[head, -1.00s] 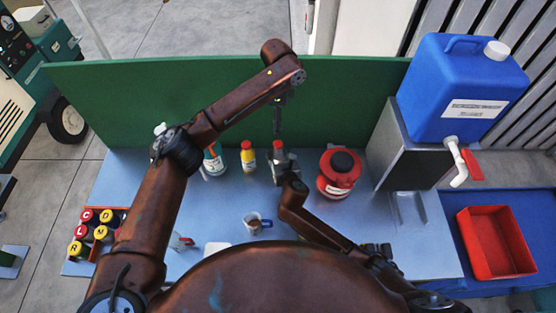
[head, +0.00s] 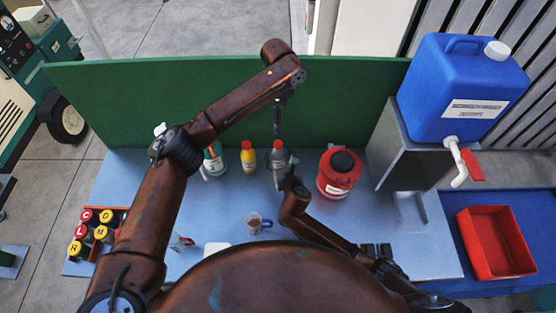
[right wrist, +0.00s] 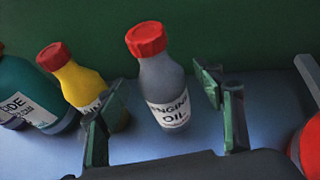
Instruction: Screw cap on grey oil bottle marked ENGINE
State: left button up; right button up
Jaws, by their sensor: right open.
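The grey oil bottle (head: 280,161) stands upright on the blue bench, with a red cap (head: 278,145) on its neck. In the right wrist view its label (right wrist: 171,112) reads ENGINE OIL and the red cap (right wrist: 146,39) sits on top; I cannot tell how tightly. My right gripper (head: 286,182) is open on the near side of the bottle. In the right wrist view its fingers (right wrist: 162,88) are spread to either side of the bottle, apart from it. My left gripper (head: 278,118) hangs above and behind the bottle, seen edge-on; its jaws are unclear.
A yellow bottle (head: 249,159) and a teal bottle (head: 214,161) stand left of the grey one. A red jug (head: 336,180) stands to the right. A measuring cup (head: 254,223) is nearer me. A green panel (head: 120,100) closes the back. A blue tank (head: 462,95) is at right.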

jog(key=v, duration=0.9)
jog(key=shift+s, duration=0.25)
jog(key=shift+d, duration=0.1)
